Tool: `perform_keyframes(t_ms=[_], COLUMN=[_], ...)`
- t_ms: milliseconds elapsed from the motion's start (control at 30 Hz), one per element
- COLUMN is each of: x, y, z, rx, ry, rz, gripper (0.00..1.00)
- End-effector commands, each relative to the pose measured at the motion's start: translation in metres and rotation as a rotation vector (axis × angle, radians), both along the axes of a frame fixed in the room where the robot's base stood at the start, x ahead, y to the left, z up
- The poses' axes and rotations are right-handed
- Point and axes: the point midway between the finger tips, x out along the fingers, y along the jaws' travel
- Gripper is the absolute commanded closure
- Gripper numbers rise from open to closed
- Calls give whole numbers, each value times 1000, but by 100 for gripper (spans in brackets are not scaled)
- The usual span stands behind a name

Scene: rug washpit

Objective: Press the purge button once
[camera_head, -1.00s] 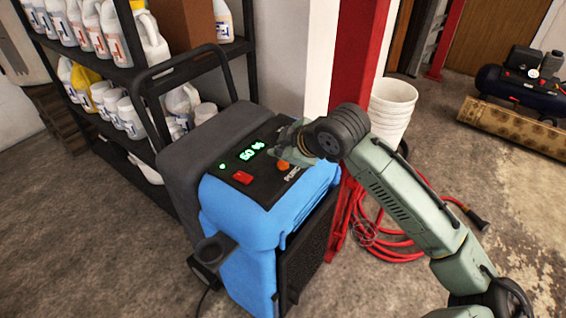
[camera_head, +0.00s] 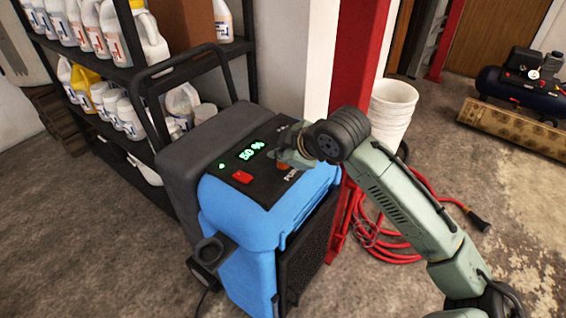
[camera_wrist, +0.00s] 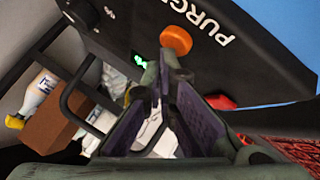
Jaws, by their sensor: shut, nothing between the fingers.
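The blue machine (camera_head: 240,215) stands upright with a dark sloped panel on top. The round orange purge button (camera_wrist: 176,40) sits beside the "PURGE" lettering on that panel. In the head view the button (camera_head: 282,166) is mostly hidden by my gripper. My gripper (camera_head: 283,153) is shut and empty, close over the button. In the wrist view the fingertips (camera_wrist: 166,62) show just below the button in the picture; I cannot tell whether they touch it.
A red switch (camera_head: 242,177) and a lit green display (camera_head: 251,150) are on the same panel. The machine's black handle (camera_head: 190,65) rises behind it. A bottle shelf (camera_head: 110,70) stands at left, a red post (camera_head: 358,60) behind. A red hose (camera_head: 385,245) lies on the floor.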

Motion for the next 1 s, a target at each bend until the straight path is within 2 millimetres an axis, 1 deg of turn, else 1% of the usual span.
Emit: perform_keyframes(t_ms=[633, 1000], x=[0, 0], y=[0, 0], z=[-9, -6], rx=[0, 0], ry=[1, 1], rz=[1, 1], gripper=[100, 100])
